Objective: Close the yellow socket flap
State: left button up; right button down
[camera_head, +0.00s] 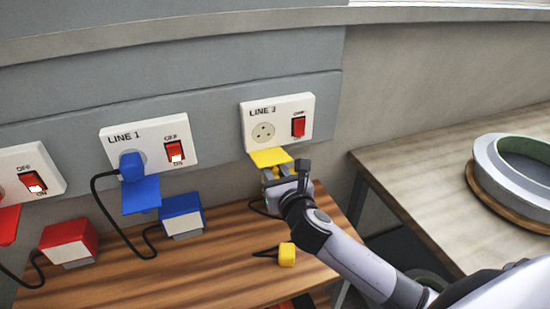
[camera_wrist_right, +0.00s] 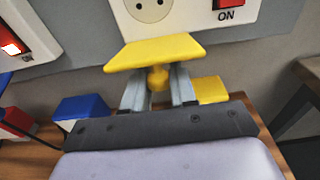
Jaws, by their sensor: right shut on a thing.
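The yellow socket flap (camera_head: 270,157) hangs open below the LINE 3 socket (camera_head: 263,131), sticking out from the white plate's lower edge. It also shows in the wrist view (camera_wrist_right: 153,52), with the two round holes of the socket uncovered above it. My right gripper (camera_head: 275,176) is just under the flap. In the wrist view its fingers (camera_wrist_right: 158,88) are shut on a small yellow knob (camera_wrist_right: 157,77) on the flap's underside. My left gripper is not in view.
A yellow plug (camera_head: 287,254) lies on the wooden bench (camera_head: 215,265). The LINE 1 socket (camera_head: 150,143) holds a blue plug (camera_head: 132,167), its blue flap (camera_head: 141,195) hanging open. Blue (camera_head: 182,216) and red (camera_head: 69,243) boxes stand below. A round mould (camera_head: 490,165) sits on the right table.

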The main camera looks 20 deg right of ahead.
aim_at(270, 155)
jog(key=shift+s+r+g+p, duration=0.1)
jog(key=shift+r+g+p, duration=0.65)
jog(key=shift+p, duration=0.4)
jog(key=shift+r+g+p, duration=0.35)
jog(key=shift+g+p, duration=0.05)
jog(key=shift+g, duration=0.25)
jog(key=r+g, duration=0.1)
jog(key=g, duration=0.1)
jog(key=w+r+g, duration=0.1)
jog(key=r+g, duration=0.1)
jog(key=g, duration=0.1)
jog(key=shift+d, duration=0.1)
jog(key=r+g, duration=0.1)
jog(key=w+g, duration=0.1)
jog(key=g, duration=0.1)
jog(key=shift+r+g, duration=0.3)
jog(key=shift+r, duration=0.05)
jog(key=shift+w+r+g+y, duration=0.35)
jog(key=shift+w+g, duration=0.2)
jog(key=shift+g, duration=0.65)
jog(key=c, duration=1)
grip_release()
jog(key=shift+w, duration=0.1)
